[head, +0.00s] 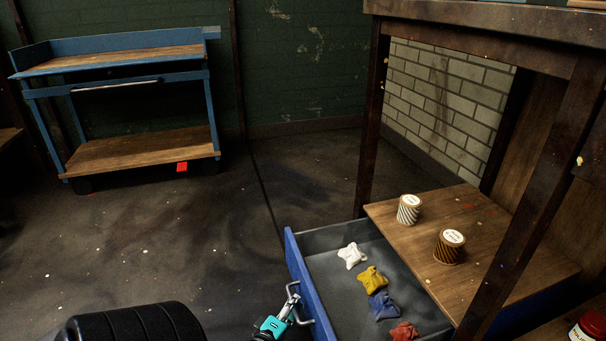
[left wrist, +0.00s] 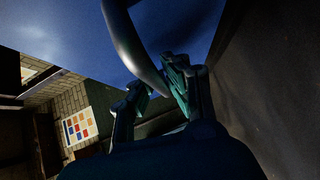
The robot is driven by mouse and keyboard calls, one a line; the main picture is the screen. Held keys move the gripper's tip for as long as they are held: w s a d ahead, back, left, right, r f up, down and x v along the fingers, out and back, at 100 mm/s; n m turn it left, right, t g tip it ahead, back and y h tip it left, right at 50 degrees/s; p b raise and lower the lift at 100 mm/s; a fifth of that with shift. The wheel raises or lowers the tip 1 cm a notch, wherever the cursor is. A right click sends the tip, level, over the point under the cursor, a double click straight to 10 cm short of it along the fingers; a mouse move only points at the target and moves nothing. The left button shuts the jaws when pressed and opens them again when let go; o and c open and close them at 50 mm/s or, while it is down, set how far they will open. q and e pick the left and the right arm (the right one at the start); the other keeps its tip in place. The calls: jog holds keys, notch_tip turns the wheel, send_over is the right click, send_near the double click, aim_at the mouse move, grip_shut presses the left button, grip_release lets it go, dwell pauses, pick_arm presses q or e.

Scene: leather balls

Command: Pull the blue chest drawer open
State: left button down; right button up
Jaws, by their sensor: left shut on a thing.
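The blue chest drawer (head: 312,296) stands pulled out from under the wooden chest top (head: 470,250), with its grey inside showing. White, yellow, blue and red leather pieces (head: 371,279) lie in it in a row. My left gripper (head: 288,309) is at the drawer's front, shut on its metal handle (head: 292,289). In the left wrist view the handle (left wrist: 140,45) crosses in front of the blue drawer front (left wrist: 185,25), with the gripper fingers (left wrist: 155,90) at it. My right gripper is not in view.
A dark table frame (head: 370,125) rises around the chest. A blue cart (head: 140,152) stands at the back left. The floor (head: 200,235) left of the drawer is mostly clear.

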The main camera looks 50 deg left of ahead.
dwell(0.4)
pick_arm(q)
jog(key=c, duration=1.3)
grip_release()
jog(key=shift+s, duration=0.1)
jog(key=shift+c, duration=0.2)
jog(key=v, duration=1.2)
